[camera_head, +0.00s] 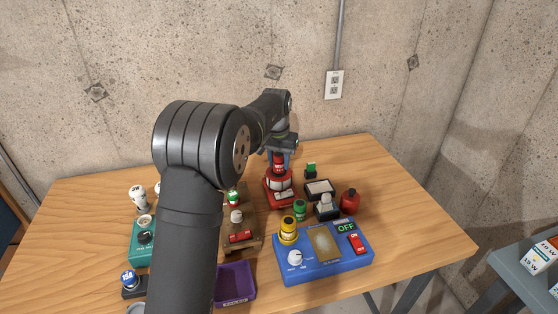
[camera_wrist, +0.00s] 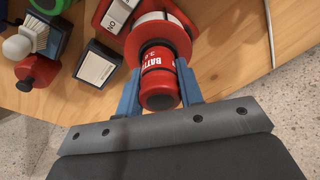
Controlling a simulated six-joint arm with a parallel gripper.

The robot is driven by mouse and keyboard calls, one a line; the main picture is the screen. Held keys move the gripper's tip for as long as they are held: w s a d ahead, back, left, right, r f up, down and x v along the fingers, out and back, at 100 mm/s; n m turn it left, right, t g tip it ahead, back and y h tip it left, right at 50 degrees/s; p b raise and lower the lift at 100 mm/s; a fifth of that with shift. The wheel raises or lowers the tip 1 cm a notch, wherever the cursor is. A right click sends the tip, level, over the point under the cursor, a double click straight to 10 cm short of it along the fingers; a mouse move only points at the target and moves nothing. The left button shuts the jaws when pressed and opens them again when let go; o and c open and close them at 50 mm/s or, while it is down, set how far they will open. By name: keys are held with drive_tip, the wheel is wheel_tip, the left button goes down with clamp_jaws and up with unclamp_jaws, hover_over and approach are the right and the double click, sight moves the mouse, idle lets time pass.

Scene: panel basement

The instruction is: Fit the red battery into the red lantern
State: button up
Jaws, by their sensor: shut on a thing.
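My gripper (camera_head: 279,155) is shut on the red battery (camera_head: 278,165), which stands roughly upright over the red lantern (camera_head: 278,191). In the wrist view the battery (camera_wrist: 160,85) lies between the blue fingers of my gripper (camera_wrist: 158,78), with its dark red end towards the camera and white lettering on its side. Beyond it is the lantern's red ring (camera_wrist: 178,34), with a pale body behind. The battery's far end lines up with this ring. Whether it has entered the lantern, and how deep, I cannot tell.
A black-framed white block (camera_head: 319,189), a green cylinder (camera_head: 299,210) and a red bottle (camera_head: 350,201) crowd the lantern's right. A purple tray (camera_head: 236,283) and teal box (camera_head: 141,250) are nearer. The table's right side is clear.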

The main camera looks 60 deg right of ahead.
sight(278, 156)
drive_tip(key=shift+a+f, duration=0.1)
drive_tip(key=shift+f, duration=0.65)
drive_tip(key=o, duration=0.7)
drive_tip(key=shift+f, duration=0.1)
drive_tip(key=shift+o, duration=0.3)
drive_tip(key=shift+f, duration=0.1)
drive_tip(key=shift+s, duration=0.1)
drive_tip(key=shift+a+r, duration=0.1)
drive_tip(key=shift+r, duration=1.7)
drive_tip(key=shift+a+r, duration=0.15)
drive_tip(key=shift+r, duration=1.15)
drive_tip(key=shift+a+r, duration=0.2)
drive_tip(key=shift+r, duration=1.1)
drive_tip(key=shift+a+r, duration=0.15)
drive_tip(key=shift+r, duration=1.15)
